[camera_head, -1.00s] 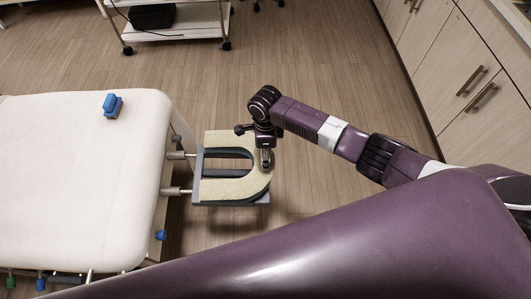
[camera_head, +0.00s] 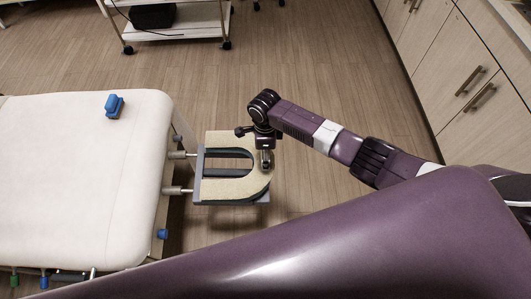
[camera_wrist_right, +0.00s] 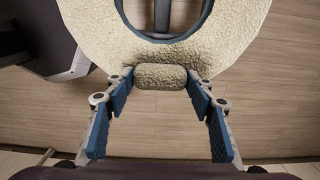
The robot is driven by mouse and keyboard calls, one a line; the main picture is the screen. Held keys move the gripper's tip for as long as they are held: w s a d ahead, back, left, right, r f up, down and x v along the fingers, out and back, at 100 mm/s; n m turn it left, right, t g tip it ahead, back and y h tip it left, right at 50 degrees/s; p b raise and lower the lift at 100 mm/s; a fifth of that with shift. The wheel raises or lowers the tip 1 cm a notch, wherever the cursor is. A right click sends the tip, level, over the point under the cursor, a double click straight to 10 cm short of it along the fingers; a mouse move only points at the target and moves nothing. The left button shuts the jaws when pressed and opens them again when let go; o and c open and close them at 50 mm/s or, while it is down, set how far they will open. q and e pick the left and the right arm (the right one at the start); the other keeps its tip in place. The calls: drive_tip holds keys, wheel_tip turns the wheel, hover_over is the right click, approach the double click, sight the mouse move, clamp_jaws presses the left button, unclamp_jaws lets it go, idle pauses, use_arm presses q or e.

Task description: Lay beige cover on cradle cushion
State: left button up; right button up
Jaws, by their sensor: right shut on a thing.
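The beige cover (camera_head: 226,188) is a fleecy U shape over the face cradle at the end of the white massage table. Its open side faces the table. The cradle cushion is mostly hidden under it; a dark edge (camera_head: 228,153) shows along the inside of the U. My right gripper (camera_head: 267,163) is at the rounded end of the cover, away from the table. In the right wrist view, the gripper (camera_wrist_right: 160,78) is shut on a small beige tab at the edge of the cover (camera_wrist_right: 90,32). I cannot tell whether the cover lies fully against the cushion. My left gripper is out of view.
The white massage table (camera_head: 80,180) fills the left, with a blue clamp-like object (camera_head: 114,105) on top. Metal rods (camera_head: 178,190) join the grey cradle frame (camera_head: 198,176) to it. Cabinets (camera_head: 470,80) line the right. A cart (camera_head: 175,25) stands behind; the floor between is clear.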

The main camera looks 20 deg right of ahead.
drive_tip(key=shift+s+d+f, duration=0.1)
drive_tip(key=shift+s+f, duration=0.1)
drive_tip(key=shift+f, duration=0.55)
idle(0.7)
drive_tip(key=o, duration=1.7)
drive_tip(key=shift+w, duration=0.1)
drive_tip(key=shift+o, duration=0.2)
drive_tip(key=shift+r, duration=0.25)
drive_tip(key=shift+r+p, duration=3.9)
drive_tip(key=shift+p, duration=0.65)
wheel_tip(320, 180, up, 12)
